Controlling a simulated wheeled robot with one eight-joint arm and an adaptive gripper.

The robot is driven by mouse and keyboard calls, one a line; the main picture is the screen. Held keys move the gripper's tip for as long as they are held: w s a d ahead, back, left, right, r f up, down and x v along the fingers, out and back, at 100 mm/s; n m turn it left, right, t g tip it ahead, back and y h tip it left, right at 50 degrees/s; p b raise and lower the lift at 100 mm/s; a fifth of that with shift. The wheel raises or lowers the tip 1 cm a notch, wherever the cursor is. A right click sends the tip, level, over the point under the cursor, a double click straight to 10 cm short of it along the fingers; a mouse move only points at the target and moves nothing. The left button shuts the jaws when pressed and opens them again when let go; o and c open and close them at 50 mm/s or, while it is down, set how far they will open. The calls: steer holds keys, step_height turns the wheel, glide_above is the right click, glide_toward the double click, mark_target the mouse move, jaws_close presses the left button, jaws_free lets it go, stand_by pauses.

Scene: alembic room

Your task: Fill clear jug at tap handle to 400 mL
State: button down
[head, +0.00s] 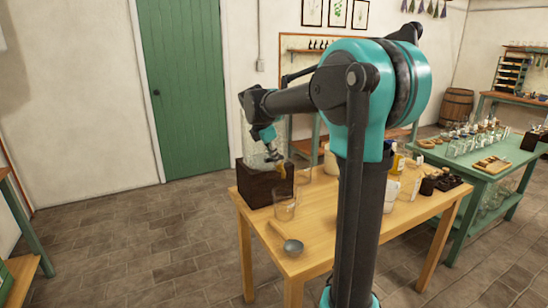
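A tall clear glass vessel (249,137) stands on a dark wooden block (262,186) at the back left corner of the wooden table. A small brass-coloured part (282,170), seemingly the tap handle, shows at its lower front. My gripper (273,156) points down in front of the vessel, just above the brass part; I cannot tell whether they touch. Its fingers are too small to read as open or shut. A clear jug (284,209) stands on the table at the front of the block, below the brass part. Its fill level and markings cannot be read.
Another clear glass (303,175) stands behind the jug. Bottles (397,163) and dark jars (441,181) stand on the right. My arm hides the table's middle.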

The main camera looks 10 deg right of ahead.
steer(key=c, duration=2.1)
jaws_free()
steer(key=shift+c, duration=0.2)
jaws_close()
steer(key=shift+s+d+n+t+y, duration=0.1)
steer(key=shift+s+n+t+y, duration=0.1)
steer(key=shift+n, duration=0.4)
steer(key=shift+s+n+t+y, duration=0.1)
steer(key=shift+n+y, duration=0.1)
steer(key=shift+n, duration=0.4)
steer(key=shift+w+m+h, duration=0.3)
steer(key=shift+m+h, duration=0.2)
steer(key=shift+m, duration=0.8)
steer(key=shift+s+n+y, duration=0.25)
steer(key=shift+n+y, duration=0.25)
steer(key=shift+n, duration=0.8)
